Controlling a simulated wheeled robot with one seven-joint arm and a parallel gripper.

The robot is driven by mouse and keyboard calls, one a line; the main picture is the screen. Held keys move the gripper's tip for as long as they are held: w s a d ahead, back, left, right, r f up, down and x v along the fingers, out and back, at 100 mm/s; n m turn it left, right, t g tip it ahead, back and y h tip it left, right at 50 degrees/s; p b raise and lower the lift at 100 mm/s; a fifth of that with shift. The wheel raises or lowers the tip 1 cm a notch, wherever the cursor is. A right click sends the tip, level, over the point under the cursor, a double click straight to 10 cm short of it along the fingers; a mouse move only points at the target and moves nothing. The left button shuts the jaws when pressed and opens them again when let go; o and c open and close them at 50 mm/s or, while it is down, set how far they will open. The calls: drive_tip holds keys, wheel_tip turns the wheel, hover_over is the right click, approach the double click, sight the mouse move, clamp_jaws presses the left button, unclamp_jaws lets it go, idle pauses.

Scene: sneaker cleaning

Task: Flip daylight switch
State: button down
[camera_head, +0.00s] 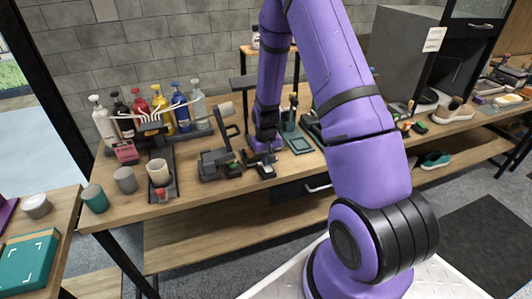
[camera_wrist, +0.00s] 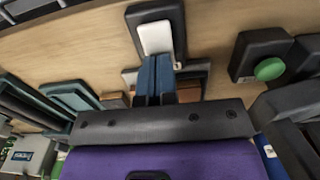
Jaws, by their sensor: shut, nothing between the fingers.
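A black switch housing (camera_wrist: 134,14) with a white rocker plate (camera_wrist: 156,37) lies on the wooden table in the wrist view. No label on it can be read, so I cannot tell whether it is the daylight switch. My gripper (camera_wrist: 156,60) is shut and empty, its two blue fingers pressed together. The fingertips point at the lower end of the white rocker and overlap it in the picture; I cannot tell whether they touch.
A black box with a round green button (camera_wrist: 269,69) stands to the right in the wrist view. In the head view, several bottles (camera_head: 160,113) in a rack and a beige cup (camera_head: 158,171) stand left on the workbench (camera_head: 218,193). A sneaker (camera_head: 452,111) is at the right.

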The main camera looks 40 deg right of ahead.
drive_tip(key=shift+f, duration=0.15)
drive_tip(key=shift+f+g, duration=0.55)
drive_tip(key=shift+g, duration=0.15)
idle(0.4)
drive_tip(key=shift+s+a, duration=0.1)
drive_tip(key=shift+s, duration=0.1)
drive_tip(key=shift+s+a, duration=0.1)
drive_tip(key=shift+s, duration=0.3)
drive_tip(key=shift+s+r, duration=0.1)
drive_tip(key=shift+s, duration=0.05)
drive_tip(key=shift+w+r, duration=0.2)
drive_tip(key=shift+r, duration=0.25)
wheel_tip(320, 180, up, 14)
drive_tip(key=w, duration=0.2)
drive_tip(key=shift+d+f, duration=0.15)
drive_tip(key=shift+d, duration=0.15)
